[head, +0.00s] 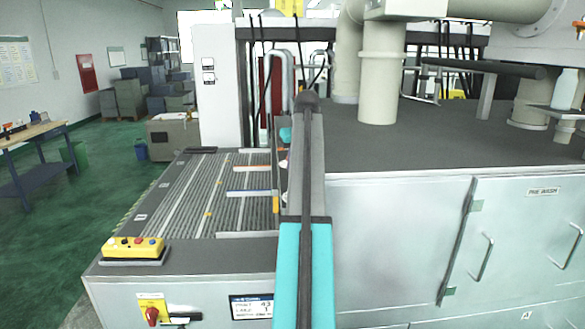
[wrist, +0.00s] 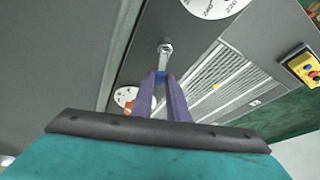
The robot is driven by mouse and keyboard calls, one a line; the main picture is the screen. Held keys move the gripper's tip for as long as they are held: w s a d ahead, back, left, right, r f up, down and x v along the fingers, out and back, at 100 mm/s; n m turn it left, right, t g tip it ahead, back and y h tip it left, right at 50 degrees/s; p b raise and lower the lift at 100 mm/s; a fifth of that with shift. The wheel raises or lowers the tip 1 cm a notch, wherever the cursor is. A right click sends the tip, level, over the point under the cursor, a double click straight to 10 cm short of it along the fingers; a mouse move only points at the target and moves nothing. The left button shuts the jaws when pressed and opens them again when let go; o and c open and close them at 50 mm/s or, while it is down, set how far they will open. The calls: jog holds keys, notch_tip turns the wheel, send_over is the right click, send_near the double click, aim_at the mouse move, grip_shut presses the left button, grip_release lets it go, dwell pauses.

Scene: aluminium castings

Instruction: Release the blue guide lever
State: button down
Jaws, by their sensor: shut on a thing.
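The blue guide lever (wrist: 160,76) shows in the wrist view as a small blue piece between my fingertips, with a metal fitting (wrist: 165,48) just beyond it. My gripper (wrist: 161,82) has two purple fingers, shut on the blue piece. The fingers cover most of it, so its angle cannot be told. In the head view my own arm hides the gripper and the lever.
A ribbed conveyor bed (head: 180,195) with guide rails lies left of my arm. In the wrist view, a white numbered dial (wrist: 212,4) and an orange part (wrist: 131,107) are near. A yellow button box (head: 133,248) sits at the front left; grey cabinets (head: 400,240) stand right.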

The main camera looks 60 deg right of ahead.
jog(key=shift+s+d+m+h+b, duration=0.15)
jog(key=shift+m+h+b, duration=0.1)
jog(key=shift+m, duration=0.25)
jog(key=shift+s+d+m+h+b, duration=0.15)
jog(key=shift+m+h, duration=0.1)
jog(key=shift+m, duration=0.25)
jog(key=c, duration=1.7)
grip_release()
jog(key=shift+g, duration=0.3)
jog(key=shift+r, duration=0.1)
jog(key=shift+s+a+r, duration=0.1)
jog(key=shift+a+r, duration=0.05)
jog(key=shift+r, duration=0.25)
jog(key=shift+b+v, duration=2.4)
jog(key=shift+v, duration=4)
jog(key=shift+f, duration=0.1)
